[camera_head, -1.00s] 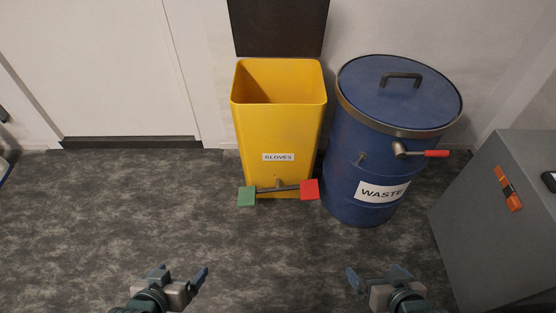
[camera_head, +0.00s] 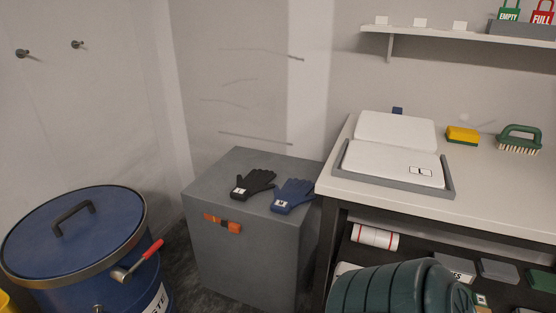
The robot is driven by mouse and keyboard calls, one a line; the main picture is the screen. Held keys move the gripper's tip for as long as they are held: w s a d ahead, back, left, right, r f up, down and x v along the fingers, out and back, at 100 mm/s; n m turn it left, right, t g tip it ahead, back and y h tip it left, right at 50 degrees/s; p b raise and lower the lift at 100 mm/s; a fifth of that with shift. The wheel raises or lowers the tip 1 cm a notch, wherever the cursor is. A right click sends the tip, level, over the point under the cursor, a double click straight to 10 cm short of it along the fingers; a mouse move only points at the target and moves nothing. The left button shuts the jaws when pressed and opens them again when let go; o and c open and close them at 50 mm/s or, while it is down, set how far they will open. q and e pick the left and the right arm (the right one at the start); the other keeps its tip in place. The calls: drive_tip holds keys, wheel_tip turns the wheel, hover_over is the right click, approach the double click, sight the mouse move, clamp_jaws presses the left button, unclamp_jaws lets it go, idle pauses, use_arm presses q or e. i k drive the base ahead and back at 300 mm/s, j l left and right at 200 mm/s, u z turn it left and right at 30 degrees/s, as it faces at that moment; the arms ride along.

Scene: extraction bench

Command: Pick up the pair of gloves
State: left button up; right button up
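Two gloves lie side by side on top of a grey cabinet. The left one is a black glove (camera_head: 253,184) with a small white label at its cuff. The right one is a blue glove (camera_head: 292,195), also with a white label. They lie close together, fingers pointing away to the upper right. Neither of my grippers is in view.
The grey cabinet (camera_head: 240,250) has an orange latch on its front. A blue waste drum (camera_head: 110,215) with a red-tipped handle stands left. At right, a workbench (camera_head: 500,210) holds a white-lidded tray, yellow sponge (camera_head: 462,135) and green brush (camera_head: 519,139); a dark green ribbed shape partly hides its lower shelf.

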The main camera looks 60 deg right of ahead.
sight(256, 182)
drive_tip(key=z, duration=1.65)
